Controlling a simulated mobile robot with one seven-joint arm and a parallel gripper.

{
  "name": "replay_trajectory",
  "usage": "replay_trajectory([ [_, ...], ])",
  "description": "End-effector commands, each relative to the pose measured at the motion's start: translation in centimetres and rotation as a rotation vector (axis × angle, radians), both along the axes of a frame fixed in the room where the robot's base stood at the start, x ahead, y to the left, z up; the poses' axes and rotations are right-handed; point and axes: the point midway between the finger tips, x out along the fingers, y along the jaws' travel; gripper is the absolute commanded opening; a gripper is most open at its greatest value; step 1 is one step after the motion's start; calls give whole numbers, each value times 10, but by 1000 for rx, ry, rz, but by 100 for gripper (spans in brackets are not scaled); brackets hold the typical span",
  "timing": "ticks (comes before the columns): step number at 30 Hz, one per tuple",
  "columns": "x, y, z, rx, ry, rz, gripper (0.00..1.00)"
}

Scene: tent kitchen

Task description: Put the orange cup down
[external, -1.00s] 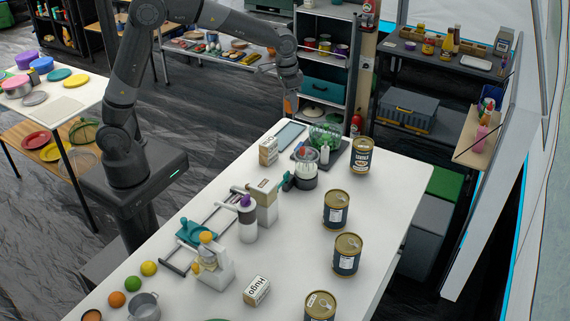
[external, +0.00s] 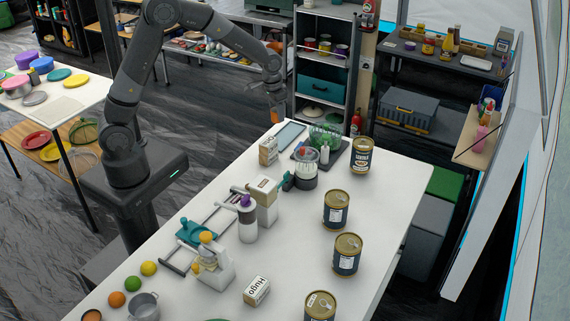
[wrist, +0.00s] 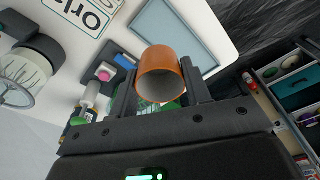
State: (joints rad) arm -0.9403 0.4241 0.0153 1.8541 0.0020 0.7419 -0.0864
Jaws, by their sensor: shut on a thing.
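The orange cup (wrist: 165,72) sits between the two fingers of my gripper (wrist: 161,82) in the wrist view, with its open mouth towards the camera. My gripper also shows in the external view (external: 274,96), near the far left corner of the white table (external: 300,240). There a small orange patch of the cup (external: 275,117) shows just under the fingers, close to the table's far edge. I cannot tell from these views whether the cup touches the table. A flat blue-grey tray (external: 290,135) lies beside it, and it also shows in the wrist view (wrist: 172,36).
A green see-through item (external: 325,134) is on a dark board at the back. Several cans (external: 336,209) line the right side. A shelf unit (external: 321,83) stands behind.

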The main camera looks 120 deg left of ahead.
Motion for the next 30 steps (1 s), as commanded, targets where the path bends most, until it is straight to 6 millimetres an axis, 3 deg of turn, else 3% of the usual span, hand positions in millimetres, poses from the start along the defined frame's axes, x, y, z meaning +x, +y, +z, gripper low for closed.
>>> replay_trajectory([
  [9,-1,0,-58,-2,1,1,22],
  [17,0,-1,-80,-2,1,0,22],
  [21,-1,0,-100,-2,2,0,22],
  [30,0,0,-106,1,-1,0,22],
])
